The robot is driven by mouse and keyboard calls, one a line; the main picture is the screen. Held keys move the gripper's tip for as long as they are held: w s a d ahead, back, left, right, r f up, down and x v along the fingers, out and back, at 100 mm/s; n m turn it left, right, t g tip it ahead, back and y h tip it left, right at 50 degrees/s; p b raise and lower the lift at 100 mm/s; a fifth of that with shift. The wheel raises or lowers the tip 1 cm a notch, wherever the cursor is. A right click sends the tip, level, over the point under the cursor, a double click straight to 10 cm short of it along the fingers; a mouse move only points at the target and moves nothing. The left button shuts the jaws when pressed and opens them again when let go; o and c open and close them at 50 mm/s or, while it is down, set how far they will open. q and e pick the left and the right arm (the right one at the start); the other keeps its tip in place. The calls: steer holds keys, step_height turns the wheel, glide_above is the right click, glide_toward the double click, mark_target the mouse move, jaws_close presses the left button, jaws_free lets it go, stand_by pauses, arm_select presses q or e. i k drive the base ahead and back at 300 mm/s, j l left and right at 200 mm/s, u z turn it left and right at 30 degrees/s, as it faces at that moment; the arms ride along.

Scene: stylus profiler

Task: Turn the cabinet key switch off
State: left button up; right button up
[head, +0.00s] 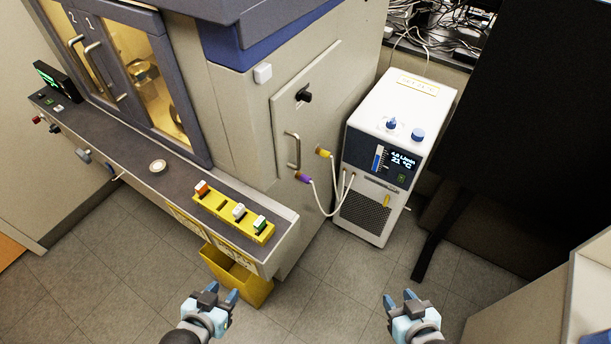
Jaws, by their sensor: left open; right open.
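The large beige cabinet (240,110) fills the upper left and middle. A small black knob or key-like handle (303,94) sticks out of the upper part of its side panel (320,110); I cannot tell its exact turn position or whether it is the key switch. Small red and grey controls (83,156) sit along the cabinet's front ledge at the left. My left gripper (222,291) is open and empty at the bottom, in front of the yellow bin. My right gripper (399,296) is open and empty over the floor. Both are well apart from the cabinet's controls.
A white chiller (400,110) stands right of the cabinet, joined to it by white hoses (322,210). A yellow block holder (230,211) lies on the ledge (130,150), above a yellow bin (240,278). A dark panel (510,120) blocks the right. The tiled floor (335,275) between is clear.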

mark_target(36, 120)
steer(key=u, duration=1.25)
